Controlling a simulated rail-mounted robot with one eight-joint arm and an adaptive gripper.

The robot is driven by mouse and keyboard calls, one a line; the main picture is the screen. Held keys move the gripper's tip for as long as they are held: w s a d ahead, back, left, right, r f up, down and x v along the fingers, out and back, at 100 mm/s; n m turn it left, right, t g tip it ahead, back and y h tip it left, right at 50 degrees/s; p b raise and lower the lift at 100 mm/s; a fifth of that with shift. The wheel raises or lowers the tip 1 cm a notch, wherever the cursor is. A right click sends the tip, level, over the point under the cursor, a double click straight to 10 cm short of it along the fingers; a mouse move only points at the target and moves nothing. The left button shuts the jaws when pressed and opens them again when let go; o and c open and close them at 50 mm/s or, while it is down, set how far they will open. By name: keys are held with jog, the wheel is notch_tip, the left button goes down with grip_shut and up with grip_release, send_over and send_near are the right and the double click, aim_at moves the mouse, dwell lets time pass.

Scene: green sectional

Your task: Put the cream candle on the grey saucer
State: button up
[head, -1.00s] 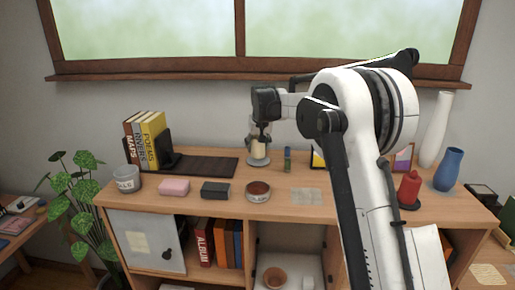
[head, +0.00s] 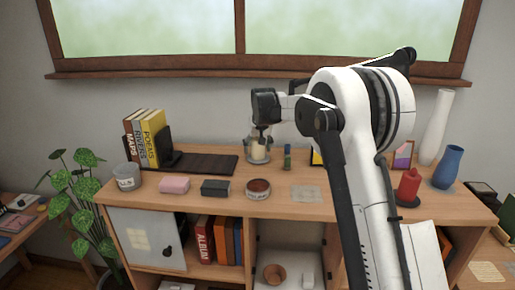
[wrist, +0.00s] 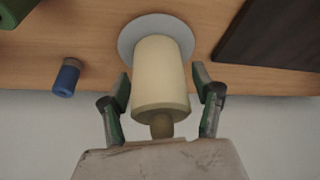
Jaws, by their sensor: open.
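The cream candle (head: 258,152) stands upright on the grey saucer (head: 257,163) near the back of the shelf top. In the wrist view the candle (wrist: 160,75) rests with its base within the round grey saucer (wrist: 129,42). My gripper (head: 259,140) is above and around the candle. In the wrist view the open gripper (wrist: 160,88) has one finger on each side of the candle, with a visible gap on both sides. The far side of the saucer is partly hidden by the candle.
A small blue-capped bottle (head: 287,157) stands just right of the saucer. A dark mat (head: 207,165) lies to its left. A tin (head: 258,188), a dark box (head: 215,188) and a pink block (head: 174,184) line the front. A red candle (head: 408,186) stands at right.

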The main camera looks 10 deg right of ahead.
jog(key=b+v, duration=0.2)
jog(key=v, duration=1)
jog(key=s+r, duration=0.4)
jog(key=s, duration=0.8)
jog(key=s+t, duration=0.1)
jog(key=s, duration=1.4)
jog(key=s+f+t, duration=0.1)
jog(key=s+f, duration=0.5)
jog(key=s, duration=0.5)
jog(key=s+f, duration=0.7)
jog(key=s, duration=0.5)
jog(key=shift+t, duration=0.4)
jog(key=shift+f, duration=0.15)
notch_tip(320, 180, down, 11)
jog(key=b, duration=1.1)
